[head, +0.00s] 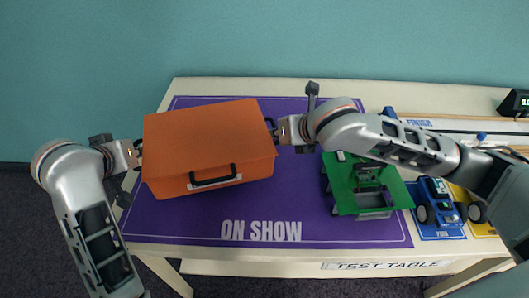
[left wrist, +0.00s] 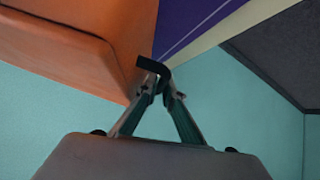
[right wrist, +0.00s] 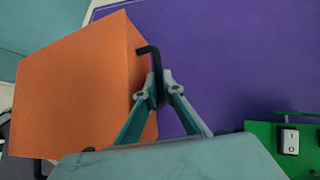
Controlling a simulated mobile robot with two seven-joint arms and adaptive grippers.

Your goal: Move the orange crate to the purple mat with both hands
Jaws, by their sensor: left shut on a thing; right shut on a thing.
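The orange crate (head: 208,140) is a closed box with a black handle on its front and one on each end. In the head view it is over the left part of the purple mat (head: 300,200), slightly tilted; I cannot tell whether it touches the mat. My left gripper (head: 137,152) is shut on the black handle at the crate's left end, also seen in the left wrist view (left wrist: 155,72). My right gripper (head: 273,130) is shut on the handle at the right end; that handle shows in the right wrist view (right wrist: 154,62).
A green model (head: 362,190) stands on the mat's right part, below my right forearm. The mat's middle front, with the words ON SHOW, is clear.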

